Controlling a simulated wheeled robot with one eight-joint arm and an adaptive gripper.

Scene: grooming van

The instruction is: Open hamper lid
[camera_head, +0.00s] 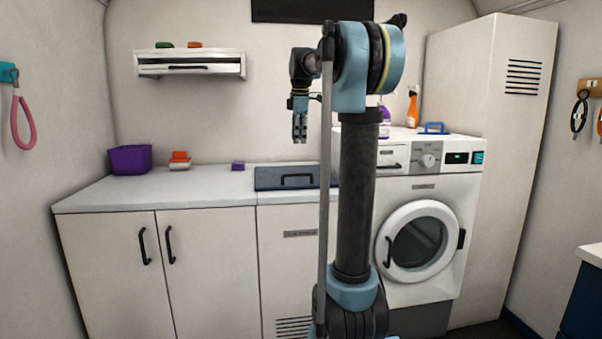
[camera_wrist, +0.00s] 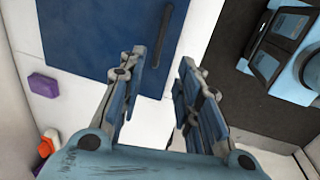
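The hamper lid (camera_head: 267,183) is a dark blue panel, lying flat and shut on top of a white cabinet in the counter row. A dark bar handle (camera_head: 297,178) is on it. My gripper (camera_head: 299,140) hangs above the lid, pointing down, clear of it. In the wrist view the lid (camera_wrist: 90,35) fills the top left, and its handle (camera_wrist: 162,38) shows just beyond the gap between the fingertips. My gripper (camera_wrist: 164,60) is open there with nothing between its fingers. My arm hides the lid's right end in the head view.
A purple bin (camera_head: 130,160), an orange-and-white item (camera_head: 180,161) and a small purple block (camera_head: 238,166) stand on the counter (camera_head: 150,195) to the left. A washing machine (camera_head: 440,205) with bottles on top stands right. A wall shelf (camera_head: 190,64) hangs behind.

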